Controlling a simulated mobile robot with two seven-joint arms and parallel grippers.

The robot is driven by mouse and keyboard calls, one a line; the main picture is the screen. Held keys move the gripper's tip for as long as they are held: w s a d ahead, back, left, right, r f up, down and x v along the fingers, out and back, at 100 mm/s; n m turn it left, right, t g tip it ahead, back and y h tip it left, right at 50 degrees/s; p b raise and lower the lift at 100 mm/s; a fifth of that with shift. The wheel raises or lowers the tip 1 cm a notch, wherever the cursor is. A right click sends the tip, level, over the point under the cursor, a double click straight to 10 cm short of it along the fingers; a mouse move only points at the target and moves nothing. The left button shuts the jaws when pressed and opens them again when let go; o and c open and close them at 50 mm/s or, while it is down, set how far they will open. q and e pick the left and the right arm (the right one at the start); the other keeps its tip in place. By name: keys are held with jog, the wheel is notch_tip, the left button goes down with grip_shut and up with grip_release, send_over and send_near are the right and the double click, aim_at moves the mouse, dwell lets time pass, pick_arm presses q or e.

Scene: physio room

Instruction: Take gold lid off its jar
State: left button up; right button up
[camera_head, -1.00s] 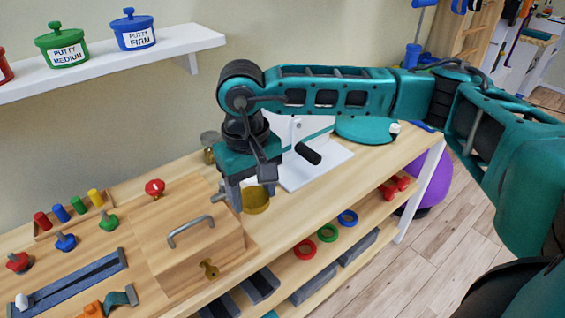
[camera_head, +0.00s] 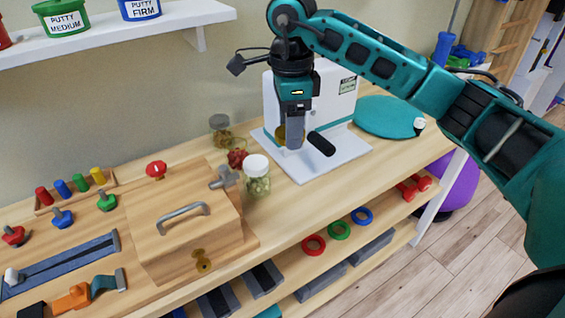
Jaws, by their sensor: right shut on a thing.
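My right gripper (camera_head: 294,143) is shut on the gold lid (camera_head: 281,134). The lid is held on edge, partly hidden by the fingers, in front of the white machine and clear of the jars. A glass jar with red contents (camera_head: 237,158) stands on the bench to the left of the gripper, with no lid visible on it. It is partly hidden by the jar in front. My left gripper is out of view.
A white-lidded jar (camera_head: 257,178) stands in front, and a grey-lidded jar (camera_head: 219,130) behind. A wooden box (camera_head: 180,235) with a handle is to the left. The white machine (camera_head: 318,88) with a black crank grip stands close behind the gripper. A teal disc (camera_head: 388,115) lies right.

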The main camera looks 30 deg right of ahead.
aim_at(295, 202)
jog(key=m, duration=0.1)
jog(key=d+m, duration=0.1)
jog(key=m, duration=0.3)
jog(key=shift+w+d+b, duration=0.3)
jog(key=shift+d, duration=0.1)
jog(key=shift+d+m, duration=0.1)
jog(key=shift+m, duration=0.3)
jog(key=shift+f, duration=0.45)
notch_tip(295, 202, down, 19)
jog(key=shift+f+b, duration=0.1)
jog(key=shift+b, duration=0.5)
